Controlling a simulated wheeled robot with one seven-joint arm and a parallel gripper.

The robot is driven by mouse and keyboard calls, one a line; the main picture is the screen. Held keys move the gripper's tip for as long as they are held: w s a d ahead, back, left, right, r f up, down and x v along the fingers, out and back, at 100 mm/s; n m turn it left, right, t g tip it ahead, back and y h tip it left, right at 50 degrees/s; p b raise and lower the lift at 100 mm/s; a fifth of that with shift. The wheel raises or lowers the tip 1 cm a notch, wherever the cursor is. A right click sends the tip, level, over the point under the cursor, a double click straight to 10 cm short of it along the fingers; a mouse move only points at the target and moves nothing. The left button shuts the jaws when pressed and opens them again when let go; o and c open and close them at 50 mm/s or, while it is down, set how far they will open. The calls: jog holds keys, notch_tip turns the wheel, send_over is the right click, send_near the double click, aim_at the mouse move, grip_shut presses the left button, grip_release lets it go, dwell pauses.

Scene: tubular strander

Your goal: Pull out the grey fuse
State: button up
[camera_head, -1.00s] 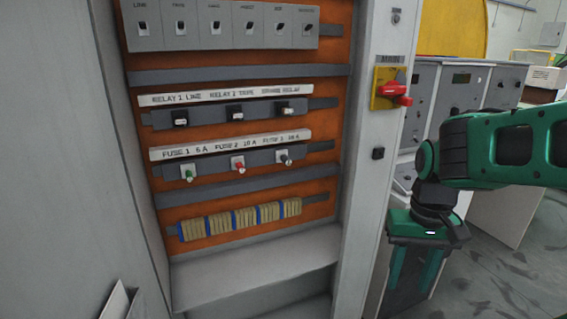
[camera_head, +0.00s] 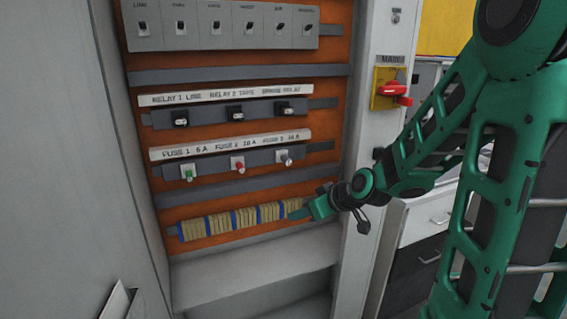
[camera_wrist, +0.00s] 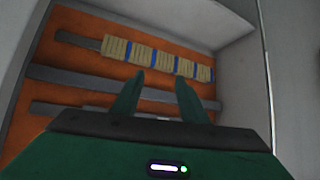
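The grey fuse (camera_head: 285,157) is the right one of three fuses on the fuse rail, under the "FUSE 3" part of the label strip. The red fuse (camera_head: 238,164) is left of it and the green fuse (camera_head: 188,174) is at the far left. My gripper (camera_head: 300,212) is at the right end of the terminal strip, below the grey fuse and apart from it. In the wrist view my gripper (camera_wrist: 157,88) shows two separated fingers with nothing between them. I cannot make out the grey fuse in the wrist view.
The terminal strip (camera_head: 235,220) runs along the bottom of the orange panel. Relays (camera_head: 236,112) sit above the fuses and switches (camera_head: 215,29) above those. The cabinet's right post (camera_head: 365,150) carries a red main switch (camera_head: 393,91). A grey ledge (camera_head: 250,265) juts below.

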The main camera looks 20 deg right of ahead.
jog(key=w+a+r+t, duration=0.25)
jog(key=w+t, duration=0.25)
jog(key=w, duration=0.3)
jog(key=m+t+h, duration=0.3)
send_near(289, 163)
jog(key=shift+w, duration=1.55)
jog(key=shift+a, duration=0.1)
jog(key=shift+w+a, duration=0.1)
jog(key=shift+w, duration=1.05)
jog(key=shift+w+f, duration=0.15)
jog(key=shift+w, duration=3.15)
grip_shut()
jog(key=shift+s, duration=2.95)
